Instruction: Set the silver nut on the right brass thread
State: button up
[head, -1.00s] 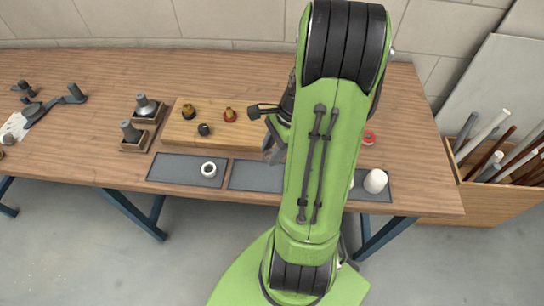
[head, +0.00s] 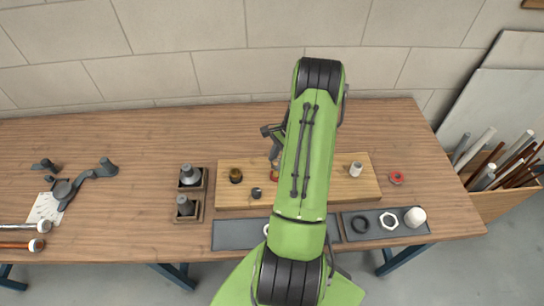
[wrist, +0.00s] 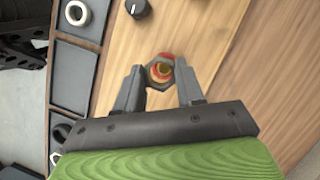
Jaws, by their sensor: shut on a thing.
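My gripper (wrist: 159,88) is shut on the silver nut (wrist: 147,71), whose grey angular edge shows between the fingertips in the wrist view. The right brass thread (wrist: 161,70), with red around it, shows through the nut's opening. I cannot tell whether the nut is seated or held above it. In the head view, my arm hides the nut, and only a reddish bit of the right fitting (head: 274,178) shows. The left brass thread (head: 236,175) stands bare on the wooden board (head: 228,202).
A small black fitting (head: 257,192) stands close by on the board, and a white threaded pipe (head: 355,169) stands at its right. In front, the right tray (head: 345,235) holds a black ring (head: 360,224), a white nut (head: 388,220) and a white cap (head: 414,217). A red roll (head: 397,177) lies right of the board.

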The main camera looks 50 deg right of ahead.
jog(key=shift+w, duration=0.2)
jog(key=shift+s+d+f+b, duration=0.1)
jog(key=shift+f+b, duration=0.3)
jog(key=shift+f, duration=0.15)
jog(key=shift+f+b, duration=1.1)
jog(key=shift+f, duration=0.5)
jog(key=shift+m+t, duration=0.4)
jog(key=shift+m, duration=0.6)
jog(key=m+t+h, duration=0.1)
jog(key=m, duration=0.2)
jog(key=shift+m+p, duration=0.3)
jog(key=o, duration=1.7)
jog(key=shift+f, duration=0.1)
jog(key=shift+o, duration=0.2)
